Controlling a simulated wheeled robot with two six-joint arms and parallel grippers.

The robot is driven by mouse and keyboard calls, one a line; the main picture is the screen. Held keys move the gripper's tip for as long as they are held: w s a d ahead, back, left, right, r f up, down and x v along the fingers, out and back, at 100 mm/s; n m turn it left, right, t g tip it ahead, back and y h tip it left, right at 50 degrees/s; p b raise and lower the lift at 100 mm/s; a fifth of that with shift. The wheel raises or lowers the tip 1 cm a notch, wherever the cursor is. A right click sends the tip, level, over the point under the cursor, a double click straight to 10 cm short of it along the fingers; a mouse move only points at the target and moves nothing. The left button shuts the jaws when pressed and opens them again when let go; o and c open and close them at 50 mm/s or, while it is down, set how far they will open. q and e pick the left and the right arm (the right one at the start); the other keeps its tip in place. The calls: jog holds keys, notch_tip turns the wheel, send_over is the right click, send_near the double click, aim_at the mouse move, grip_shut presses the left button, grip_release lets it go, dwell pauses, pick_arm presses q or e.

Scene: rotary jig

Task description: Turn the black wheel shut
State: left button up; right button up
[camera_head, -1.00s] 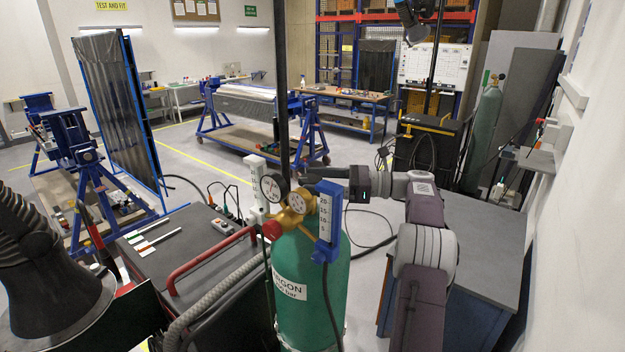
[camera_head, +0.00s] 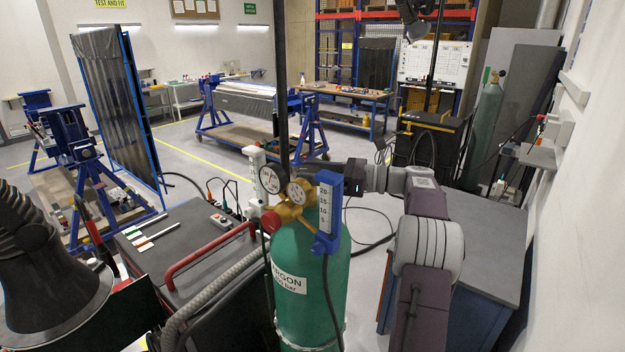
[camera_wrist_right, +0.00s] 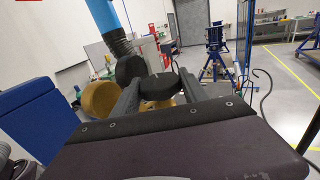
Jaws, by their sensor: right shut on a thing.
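The black wheel (camera_wrist_right: 157,88) shows in the right wrist view, between the fingers of my right gripper (camera_wrist_right: 160,94), which is shut on it. In the head view the wheel is hidden behind the gauges and the blue flowmeter (camera_head: 328,205). My right gripper (camera_head: 335,170) reaches in from the right there, behind the flowmeter, its fingertips mostly covered. The green argon cylinder (camera_head: 308,290) stands upright below, with a brass regulator (camera_head: 287,212) on top. My left gripper is not in view.
The brass regulator body (camera_wrist_right: 98,98) and the blue flowmeter (camera_wrist_right: 42,112) are close left of my right fingers. A dark bench with a red handle (camera_head: 205,255) stands left of the cylinder. A grey-topped cabinet (camera_head: 485,230) is at right. A black hood (camera_head: 45,260) fills the lower left.

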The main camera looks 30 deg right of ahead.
jog(key=m+t+h+b, duration=0.1)
jog(key=b, duration=0.1)
jog(key=m+t+h+b, duration=0.1)
jog(key=t+h+b, duration=0.1)
jog(key=shift+a+f+m+h, duration=0.1)
jog(key=shift+f+m+h, duration=0.1)
jog(key=shift+m+h, duration=0.1)
jog(key=shift+r+m+t+h+b, duration=0.15)
jog(key=shift+m+t+h+b, duration=0.45)
jog(key=shift+m+h+b, duration=0.3)
jog(key=shift+r+h+b, duration=0.15)
jog(key=shift+h+b, duration=0.3)
jog(key=shift+h, duration=0.15)
jog(key=shift+m, duration=0.3)
jog(key=o, duration=1.4)
jog(key=shift+c, duration=0.2)
jog(key=shift+s, duration=0.1)
jog(key=b+v, duration=0.3)
jog(key=v, duration=0.6)
